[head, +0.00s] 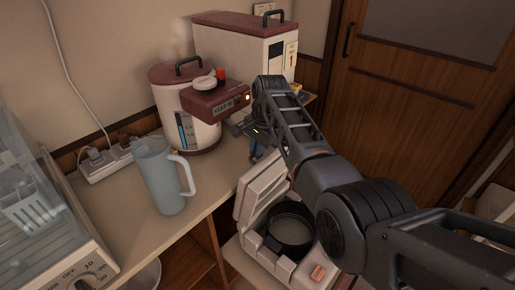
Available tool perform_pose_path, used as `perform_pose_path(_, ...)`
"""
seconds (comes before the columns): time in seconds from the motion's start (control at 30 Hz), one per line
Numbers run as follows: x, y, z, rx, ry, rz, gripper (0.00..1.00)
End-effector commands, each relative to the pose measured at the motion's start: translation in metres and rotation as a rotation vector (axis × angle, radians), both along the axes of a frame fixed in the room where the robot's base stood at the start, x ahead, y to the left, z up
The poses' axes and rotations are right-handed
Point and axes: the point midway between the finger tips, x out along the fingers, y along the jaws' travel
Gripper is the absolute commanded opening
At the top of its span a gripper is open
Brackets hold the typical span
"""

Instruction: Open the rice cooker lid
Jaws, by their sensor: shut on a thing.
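The white rice cooker (247,239) sits low, in front of the counter's right end. Its lid (262,188) is raised and stands tilted up at the back left of the body. The dark round inner pot (290,236) shows in the open body. An orange button (317,272) is on the cooker's front. My arm reaches in from the lower right. My gripper (257,150) points down at the raised lid's upper edge and is shut on the lid. The fingertips are small and dark, and their contact with the lid is partly hidden.
A blue-grey pitcher (162,177) and a red-and-cream hot-water pot (188,133) stand on the counter. A cream container with a dark red lid (232,50) is behind. A dish dryer (55,225) is at left, a power strip (108,160) near the wall. A wooden door (420,105) is at right.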

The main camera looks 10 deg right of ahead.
Motion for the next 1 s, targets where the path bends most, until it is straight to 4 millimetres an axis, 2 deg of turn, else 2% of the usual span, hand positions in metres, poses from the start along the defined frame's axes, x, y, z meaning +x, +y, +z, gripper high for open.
perform_pose_path(0.03,-0.006,-0.001,-0.011,-0.003,0.020,0.000,0.00)
perform_pose_path(0.4,-0.006,-0.001,-0.011,-0.003,0.021,-0.001,0.00)
perform_pose_path(0.43,-0.006,-0.001,-0.011,-0.003,0.021,-0.001,0.15)
perform_pose_path(0.67,-0.004,-0.001,-0.007,-0.002,0.013,-0.001,0.37)
perform_pose_path(1.0,-0.003,-0.001,0.001,-0.001,0.007,-0.001,0.38)
